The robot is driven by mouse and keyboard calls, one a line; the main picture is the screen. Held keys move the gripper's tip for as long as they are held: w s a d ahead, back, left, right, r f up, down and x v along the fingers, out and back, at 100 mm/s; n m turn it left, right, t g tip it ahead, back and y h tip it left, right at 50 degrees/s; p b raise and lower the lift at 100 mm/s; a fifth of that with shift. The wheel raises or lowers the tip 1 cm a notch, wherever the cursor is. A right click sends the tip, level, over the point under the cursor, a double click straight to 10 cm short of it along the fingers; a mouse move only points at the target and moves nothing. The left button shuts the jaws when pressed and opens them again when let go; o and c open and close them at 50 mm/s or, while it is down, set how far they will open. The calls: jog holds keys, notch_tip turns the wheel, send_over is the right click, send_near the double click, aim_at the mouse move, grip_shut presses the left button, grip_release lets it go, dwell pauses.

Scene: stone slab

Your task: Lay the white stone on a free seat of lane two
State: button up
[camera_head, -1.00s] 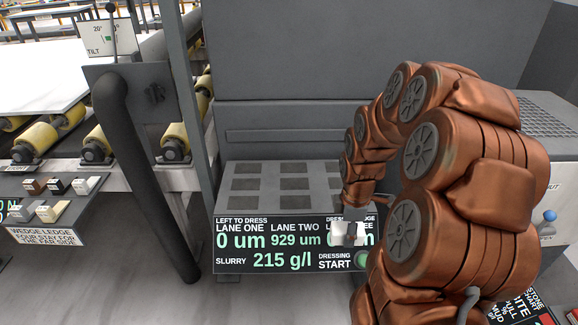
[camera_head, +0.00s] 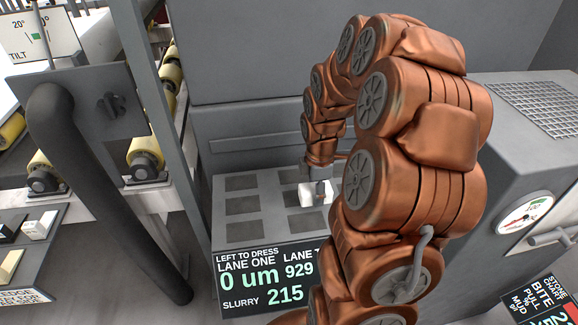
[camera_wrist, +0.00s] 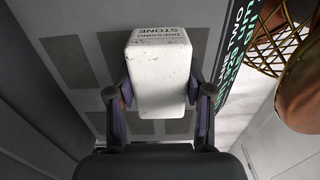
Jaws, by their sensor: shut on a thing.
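The white stone (camera_head: 308,196) is a pale block; its end reads DRESSING STONE in the wrist view (camera_wrist: 160,72). My gripper (camera_head: 320,190) is shut on it, one finger on each side, as the wrist view shows (camera_wrist: 161,97). The grey slab (camera_head: 265,192) has rows of dark square seats. The stone is over the slab around the middle column, lane two; I cannot tell whether it touches the slab. Empty seats show in the left column, lane one (camera_head: 242,205). My arm hides the right side of the slab.
A display board (camera_head: 265,283) fronts the slab, reading 0 um for lane one and 929 for lane two. A dark post and pipe (camera_head: 110,190) stand at left, beside rollers (camera_head: 145,155). A grey wall (camera_head: 250,60) rises behind. A gauge (camera_head: 525,212) is at right.

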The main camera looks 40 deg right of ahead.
jog(key=p, duration=0.3)
send_over(295, 176)
jog(key=shift+f, duration=2.45)
jog(key=shift+f, duration=0.15)
jog(key=o, duration=1.4)
jog(key=shift+o, duration=0.2)
